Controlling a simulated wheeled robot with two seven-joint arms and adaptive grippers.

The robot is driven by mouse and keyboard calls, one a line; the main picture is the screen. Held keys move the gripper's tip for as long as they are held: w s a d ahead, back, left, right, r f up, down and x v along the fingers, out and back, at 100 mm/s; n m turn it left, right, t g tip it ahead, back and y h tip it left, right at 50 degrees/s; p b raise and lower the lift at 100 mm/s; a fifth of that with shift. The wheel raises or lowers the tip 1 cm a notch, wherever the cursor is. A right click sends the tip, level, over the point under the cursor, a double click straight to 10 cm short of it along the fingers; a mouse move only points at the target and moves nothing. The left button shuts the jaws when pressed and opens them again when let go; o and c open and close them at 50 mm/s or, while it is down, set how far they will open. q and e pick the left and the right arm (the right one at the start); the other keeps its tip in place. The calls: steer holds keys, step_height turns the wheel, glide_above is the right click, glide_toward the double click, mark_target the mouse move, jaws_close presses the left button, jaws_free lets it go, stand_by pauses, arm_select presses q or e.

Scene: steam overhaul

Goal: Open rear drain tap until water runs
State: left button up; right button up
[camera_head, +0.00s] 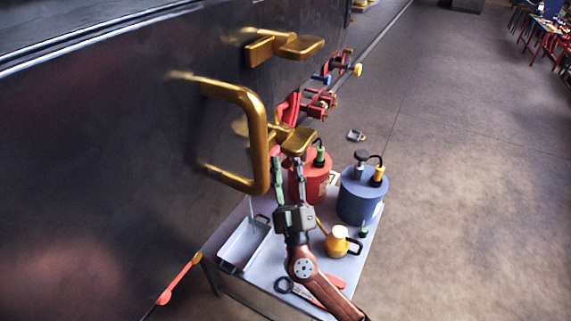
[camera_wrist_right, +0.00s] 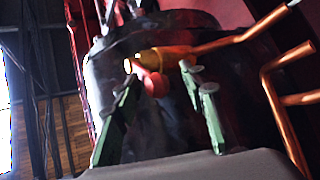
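In the right wrist view a brass tap (camera_wrist_right: 172,57) with a small red handle (camera_wrist_right: 155,84) sits at the end of a copper pipe (camera_wrist_right: 240,38). I cannot tell from the pictures whether it is the rear drain tap. My right gripper (camera_head: 287,162) is open, with its green fingers apart. In the wrist view its fingers (camera_wrist_right: 163,78) stand on either side of the red handle in the picture; contact cannot be told. In the head view the gripper is above the grey cart, near the brass lever (camera_head: 300,140), and the tap cannot be picked out. My left gripper is out of view.
The dark engine side (camera_head: 90,150) fills the left, with a large brass handrail (camera_head: 258,130) and red fittings (camera_head: 318,102). The cart (camera_head: 230,222) carries a red can (camera_head: 315,185), a blue can (camera_head: 358,200), a yellow pot (camera_head: 337,243) and a tray (camera_head: 240,250).

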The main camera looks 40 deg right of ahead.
steer(key=v, duration=1.2)
stand_by(0.3)
steer(key=r+m+g+p, duration=0.2)
steer(key=p, duration=0.7)
steer(key=w+r+m+g+y+p, duration=0.1)
steer(key=r+m+g+p, duration=0.2)
steer(key=p, duration=0.6)
steer(key=w+r+m+g+p, duration=0.1)
steer(key=r+m+g+p, duration=0.1)
steer(key=p, duration=0.7)
steer(key=shift+d+r+m+y, duration=0.2)
steer(key=shift+m+y, duration=0.1)
steer(key=shift+m, duration=0.4)
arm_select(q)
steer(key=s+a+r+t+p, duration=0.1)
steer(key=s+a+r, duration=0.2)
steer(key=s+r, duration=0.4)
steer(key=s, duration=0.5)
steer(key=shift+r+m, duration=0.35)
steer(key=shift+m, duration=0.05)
arm_select(e)
steer(key=x, duration=0.7)
steer(key=shift+w+d+f, duration=0.2)
steer(key=shift+w, duration=0.05)
